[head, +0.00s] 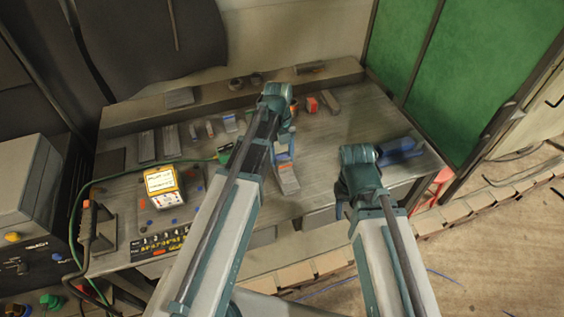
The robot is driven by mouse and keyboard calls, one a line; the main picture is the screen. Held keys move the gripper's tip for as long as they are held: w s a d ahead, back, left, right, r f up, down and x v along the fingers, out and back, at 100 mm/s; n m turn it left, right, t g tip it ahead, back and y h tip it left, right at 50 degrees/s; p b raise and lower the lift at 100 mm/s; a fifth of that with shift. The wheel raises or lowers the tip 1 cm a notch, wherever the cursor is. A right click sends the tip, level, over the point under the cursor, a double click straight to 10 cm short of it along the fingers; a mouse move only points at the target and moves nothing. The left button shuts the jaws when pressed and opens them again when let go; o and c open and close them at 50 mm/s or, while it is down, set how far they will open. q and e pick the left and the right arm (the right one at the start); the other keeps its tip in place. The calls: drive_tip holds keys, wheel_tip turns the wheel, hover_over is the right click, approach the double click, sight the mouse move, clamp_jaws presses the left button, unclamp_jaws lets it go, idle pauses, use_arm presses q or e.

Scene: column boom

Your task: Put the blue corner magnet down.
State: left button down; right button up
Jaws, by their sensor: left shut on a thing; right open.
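My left gripper (286,142) is over the middle of the workbench, partly hidden by its own wrist and arm. It is shut on a small blue piece, which appears to be the blue corner magnet (283,157). The magnet shows just below the fingers, above or against a grey metal block (289,180); I cannot tell whether they touch. My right gripper (341,208) is at the bench's front edge, right of the left one. It is open, with its fingers mostly hidden by the wrist.
The metal workbench (315,150) holds several grey bars and small blocks along its back. Blue gloves (402,149) lie at the right end. Bare bench top shows between the arms.

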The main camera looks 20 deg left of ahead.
use_arm(q)
drive_tip(key=shift+f, duration=0.2)
use_arm(e)
drive_tip(key=shift+f, duration=0.2)
use_arm(q)
drive_tip(key=shift+f, duration=0.2)
drive_tip(key=shift+c, duration=0.9)
unclamp_jaws()
use_arm(e)
drive_tip(key=shift+f, duration=0.2)
use_arm(q)
drive_tip(key=shift+r, duration=0.15)
use_arm(e)
drive_tip(key=shift+r, duration=0.15)
